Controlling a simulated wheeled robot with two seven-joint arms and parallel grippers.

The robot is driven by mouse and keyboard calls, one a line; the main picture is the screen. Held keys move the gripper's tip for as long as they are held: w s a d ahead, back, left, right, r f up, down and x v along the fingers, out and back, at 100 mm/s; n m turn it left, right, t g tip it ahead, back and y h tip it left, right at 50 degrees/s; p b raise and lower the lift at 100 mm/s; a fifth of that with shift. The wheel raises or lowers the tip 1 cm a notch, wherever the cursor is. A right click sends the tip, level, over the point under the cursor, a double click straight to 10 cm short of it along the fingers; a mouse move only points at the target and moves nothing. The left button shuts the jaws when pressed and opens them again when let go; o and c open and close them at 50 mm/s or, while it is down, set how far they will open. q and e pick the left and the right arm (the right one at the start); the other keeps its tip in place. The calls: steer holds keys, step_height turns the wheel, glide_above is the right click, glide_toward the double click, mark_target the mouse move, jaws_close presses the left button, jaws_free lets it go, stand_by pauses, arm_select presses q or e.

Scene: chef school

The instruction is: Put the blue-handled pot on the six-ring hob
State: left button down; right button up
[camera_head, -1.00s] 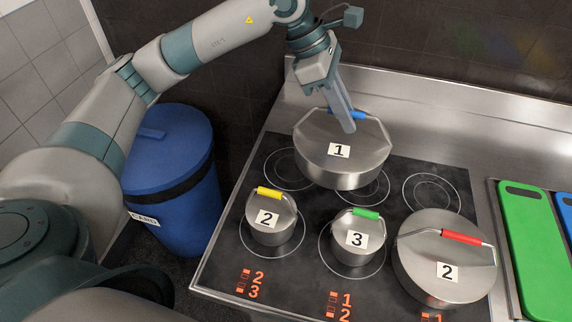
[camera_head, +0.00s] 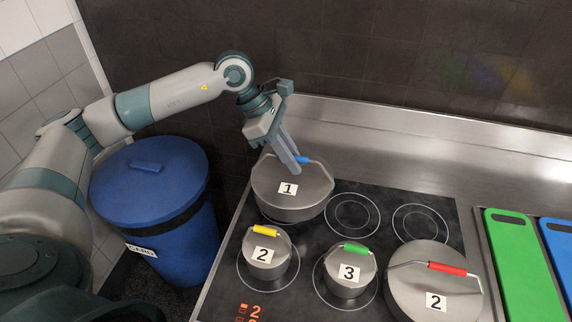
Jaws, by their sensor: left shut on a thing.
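The blue-handled pot (camera_head: 312,196) is a large steel pot with a lid, marked 1. It is upright over the back left of the black six-ring hob (camera_head: 318,232), hiding the ring there. My left gripper (camera_head: 297,160) comes down from above and is shut on the blue handle at the top of the lid. I cannot tell whether the pot's base touches the hob. My right gripper is not in view.
A yellow-handled pot (camera_head: 258,270), a green-handled pot (camera_head: 352,284) and a large red-handled pot (camera_head: 410,290) stand on the front rings. The back middle and back right rings are bare. A blue bin (camera_head: 165,240) stands left; green (camera_head: 520,265) and blue boards lie right.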

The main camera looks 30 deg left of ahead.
mark_target(288, 173)
arm_select(q)
steer(key=shift+a+f, duration=0.5)
steer(key=shift+a, duration=0.35)
steer(key=shift+p, duration=0.3)
steer(key=shift+f, duration=0.2)
step_height(288, 173, down, 3)
steer(key=shift+r+p, duration=0.15)
steer(key=shift+p, duration=0.9)
steer(key=shift+f, duration=0.45)
